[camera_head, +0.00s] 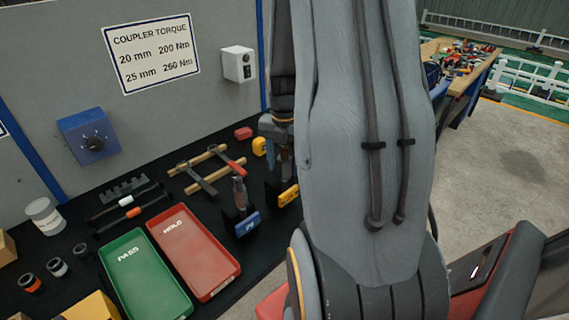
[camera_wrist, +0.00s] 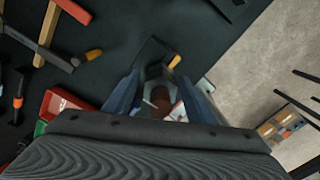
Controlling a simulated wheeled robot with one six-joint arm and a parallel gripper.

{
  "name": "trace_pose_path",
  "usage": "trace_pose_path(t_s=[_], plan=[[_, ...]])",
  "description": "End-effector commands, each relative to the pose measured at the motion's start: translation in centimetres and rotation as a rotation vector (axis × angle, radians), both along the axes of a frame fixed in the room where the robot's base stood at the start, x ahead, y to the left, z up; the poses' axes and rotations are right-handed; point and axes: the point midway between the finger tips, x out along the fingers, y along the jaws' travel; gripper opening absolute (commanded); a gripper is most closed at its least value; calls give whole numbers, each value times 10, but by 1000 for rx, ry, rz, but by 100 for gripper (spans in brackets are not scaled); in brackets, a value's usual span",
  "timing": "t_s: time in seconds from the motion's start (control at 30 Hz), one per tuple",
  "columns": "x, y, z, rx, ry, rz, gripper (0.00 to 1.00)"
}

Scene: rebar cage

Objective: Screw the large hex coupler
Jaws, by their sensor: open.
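My gripper (camera_wrist: 163,98) is open in the wrist view, with one finger on each side of a reddish-brown round end (camera_wrist: 160,97). This looks like an upright bar or coupler seen from above; I cannot tell whether the fingers touch it. It is by a black stand with a yellow label (camera_wrist: 172,62). In the head view my gripper is low behind my arm, above the stand with the yellow label (camera_head: 288,195). A second stand with a blue label (camera_head: 247,224) holds an upright grey-brown piece (camera_head: 239,192).
A green PASS tray (camera_head: 143,275) and a red HOLD tray (camera_head: 195,252) lie on the black bench. Several banded couplers (camera_head: 57,267) stand at left. Wrenches on wooden bars (camera_head: 205,170) lie behind the trays. My arm hides the bench's right part.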

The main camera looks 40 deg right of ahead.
Motion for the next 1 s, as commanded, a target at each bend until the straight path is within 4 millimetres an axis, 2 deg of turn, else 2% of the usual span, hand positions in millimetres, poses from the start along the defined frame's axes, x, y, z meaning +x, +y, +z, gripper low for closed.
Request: trace_pose_path(t_s=[0.1,0.3,0.37,0.67,1.0], plan=[[0,0,0,0,0,0,51],[0,0,0,0,0,0,17],[0,0,0,0,0,0,10],[0,0,0,0,0,-39,10],[0,0,1,0,0,-262,10]])
